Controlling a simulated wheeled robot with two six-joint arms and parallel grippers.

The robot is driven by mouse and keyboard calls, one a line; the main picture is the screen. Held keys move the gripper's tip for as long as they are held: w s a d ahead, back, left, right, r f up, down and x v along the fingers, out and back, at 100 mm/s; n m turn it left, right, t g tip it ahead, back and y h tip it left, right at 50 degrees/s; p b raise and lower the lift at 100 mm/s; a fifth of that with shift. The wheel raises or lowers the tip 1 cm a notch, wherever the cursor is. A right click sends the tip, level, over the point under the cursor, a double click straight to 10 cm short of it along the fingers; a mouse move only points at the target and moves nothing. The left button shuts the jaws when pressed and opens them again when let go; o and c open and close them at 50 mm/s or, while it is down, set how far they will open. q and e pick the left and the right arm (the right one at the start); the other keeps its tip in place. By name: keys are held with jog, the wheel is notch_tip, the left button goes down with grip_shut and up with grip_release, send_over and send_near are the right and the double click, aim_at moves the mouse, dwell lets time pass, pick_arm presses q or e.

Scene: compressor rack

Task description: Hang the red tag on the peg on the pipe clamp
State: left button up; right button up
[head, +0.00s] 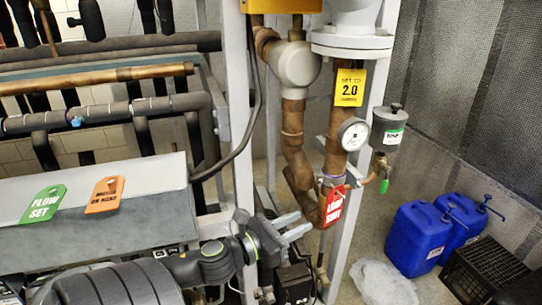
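The red tag (334,206) with white lettering is at the lower part of the copper pipe, just below the pipe clamp (333,179). It hangs slightly tilted, with its upper end close to the clamp. The peg is too small to make out, so I cannot tell whether the tag's hole is around it. My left gripper (299,224) is to the left of the tag. Its two grey fingers point right and stand apart, with nothing seen between them and a gap to the tag. My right gripper is not in view.
A green tag (45,203) and an orange tag (105,194) lie on the grey sloped panel (150,185). A yellow tag (350,87), a gauge (353,134) and a grey canister (388,128) sit near the pipe. A frame post (239,110) stands left. Blue jugs (418,238) are on the floor right.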

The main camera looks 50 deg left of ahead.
pick_arm(q)
jog(key=s, duration=0.6)
jog(key=shift+s+a, duration=0.15)
jog(key=shift+a, duration=0.25)
